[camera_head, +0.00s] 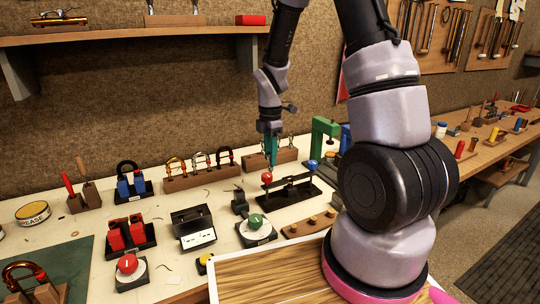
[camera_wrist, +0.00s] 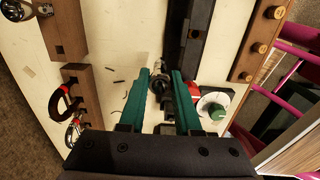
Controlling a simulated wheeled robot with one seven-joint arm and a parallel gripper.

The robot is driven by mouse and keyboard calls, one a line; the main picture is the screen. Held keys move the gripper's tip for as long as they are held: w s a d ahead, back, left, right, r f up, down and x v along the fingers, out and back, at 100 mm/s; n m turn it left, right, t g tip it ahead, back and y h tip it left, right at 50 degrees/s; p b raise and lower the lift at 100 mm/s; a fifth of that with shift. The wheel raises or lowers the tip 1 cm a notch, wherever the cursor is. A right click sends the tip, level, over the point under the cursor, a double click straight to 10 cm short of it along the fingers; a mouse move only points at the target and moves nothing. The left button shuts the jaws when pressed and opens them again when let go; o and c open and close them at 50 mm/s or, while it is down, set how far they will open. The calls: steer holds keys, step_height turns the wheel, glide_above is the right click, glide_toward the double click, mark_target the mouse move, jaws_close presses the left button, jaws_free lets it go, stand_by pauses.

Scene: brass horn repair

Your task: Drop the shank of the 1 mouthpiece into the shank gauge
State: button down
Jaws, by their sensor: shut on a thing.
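My gripper (camera_head: 271,160) points down above the bench, behind and above the left end of a long black fixture (camera_head: 292,190) with a red ball and a blue ball. In the wrist view its green fingers (camera_wrist: 160,98) are closed on a small dark and silvery piece (camera_wrist: 159,84), which looks like the mouthpiece; its lower end is hard to make out. The black fixture also shows beyond the fingertips (camera_wrist: 190,45). The red ball (camera_head: 267,178) is partly behind the right finger in the wrist view. I cannot tell for certain which fixture is the shank gauge.
A dial with a green knob (camera_head: 256,223) and a small black block (camera_head: 240,202) stand near the gripper. A wooden block with brass pegs (camera_head: 312,223) lies in front. A green press (camera_head: 322,135) rises at right.

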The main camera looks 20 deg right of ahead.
steer(key=shift+r, duration=2.15)
